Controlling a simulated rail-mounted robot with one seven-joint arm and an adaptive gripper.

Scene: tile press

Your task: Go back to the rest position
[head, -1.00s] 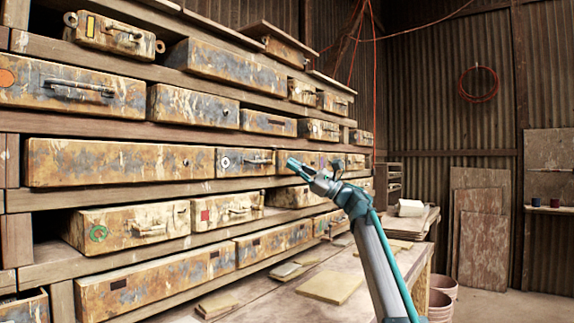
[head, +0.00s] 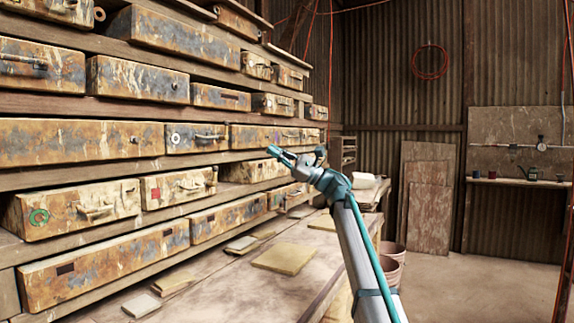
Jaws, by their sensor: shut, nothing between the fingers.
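My gripper (head: 273,151) is at the end of my raised arm, near the middle of the head view. It is shut and empty. It points left, toward the drawer wall, and overlaps in the picture a row of worn, paint-stained drawers (head: 252,138). I cannot tell exactly how far it is from them, but it touches nothing that I can see. My arm rises from the bottom edge, over the right part of the workbench (head: 230,296).
Flat tiles (head: 283,259) and smaller pieces lie on the bench. A shelf (head: 515,182) with small items is at the right wall. Panels (head: 428,205) lean at the back. The floor (head: 480,285) at right is clear.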

